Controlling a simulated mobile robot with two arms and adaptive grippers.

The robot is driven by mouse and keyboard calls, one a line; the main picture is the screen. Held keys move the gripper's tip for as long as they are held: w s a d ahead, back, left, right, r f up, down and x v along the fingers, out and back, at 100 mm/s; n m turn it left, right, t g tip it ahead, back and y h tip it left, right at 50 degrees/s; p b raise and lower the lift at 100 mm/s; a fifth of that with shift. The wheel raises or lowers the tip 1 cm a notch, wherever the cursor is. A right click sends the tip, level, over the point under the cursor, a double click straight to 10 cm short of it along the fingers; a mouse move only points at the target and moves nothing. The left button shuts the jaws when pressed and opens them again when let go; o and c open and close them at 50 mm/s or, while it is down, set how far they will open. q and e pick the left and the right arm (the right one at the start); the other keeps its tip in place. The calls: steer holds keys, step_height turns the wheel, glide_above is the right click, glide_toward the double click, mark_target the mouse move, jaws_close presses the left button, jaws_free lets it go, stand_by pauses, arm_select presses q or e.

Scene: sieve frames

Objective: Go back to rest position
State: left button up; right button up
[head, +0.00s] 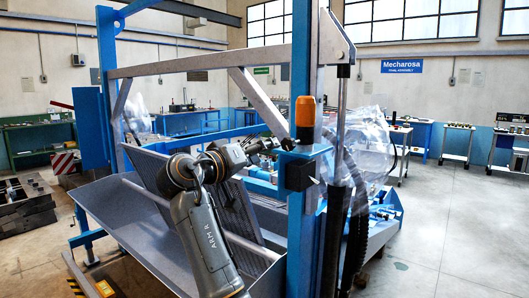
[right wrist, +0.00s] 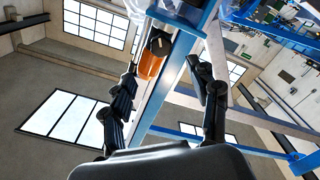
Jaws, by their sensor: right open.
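My right arm reaches up from the bottom middle of the head view. Its gripper (head: 272,144) is beside the blue post (head: 301,220), just left of and below the orange cylinder (head: 305,111). In the right wrist view the two black fingers of my right gripper (right wrist: 163,80) stand apart with nothing held between them. The orange cylinder (right wrist: 152,55) and the post show beyond the fingers; I cannot tell any contact. The grey sieve frame (head: 160,185) lies tilted in the blue machine behind my arm. My left gripper is in neither view.
A grey beam (head: 200,63) crosses above my arm. Black hoses (head: 345,225) and clear plastic sheeting (head: 370,140) are right of the post. Workbenches (head: 458,143) line the back wall. Open floor (head: 460,225) lies at right.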

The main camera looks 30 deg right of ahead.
stand_by(0.3)
